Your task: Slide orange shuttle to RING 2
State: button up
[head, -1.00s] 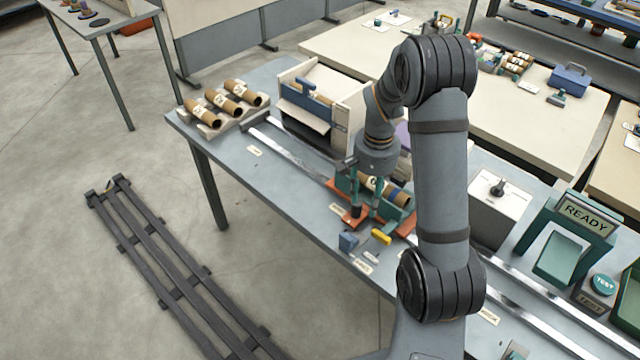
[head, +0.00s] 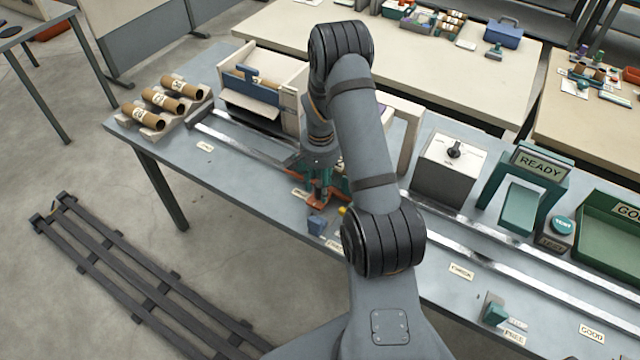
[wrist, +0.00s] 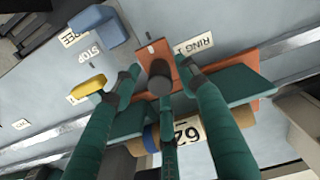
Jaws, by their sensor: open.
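The orange shuttle (wrist: 245,62) sits on the rail beside the label "RING 1" (wrist: 193,46). It carries a teal cradle (wrist: 240,86) with a brown cardboard tube (wrist: 225,120), marked 62 and banded blue. A dark upright knob (wrist: 159,76) stands on the shuttle's front tab. My gripper (wrist: 161,80) is open, its teal fingers spread around the knob; whether any finger touches it I cannot tell. In the head view my gripper (head: 320,195) is low over the shuttle (head: 290,173), which my arm mostly hides.
A blue block (wrist: 98,25) and a yellow piece (wrist: 87,88) lie near the "STOP" label. Metal rails (head: 490,264) run along the table to the right. A grey control box (head: 450,165) and a green "READY" stand (head: 540,165) are behind them. Tubes (head: 160,98) rest at the left.

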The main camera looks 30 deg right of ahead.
jog(key=shift+f, duration=0.25)
jog(key=shift+c, duration=0.8)
jog(key=shift+w, duration=0.1)
grip_shut()
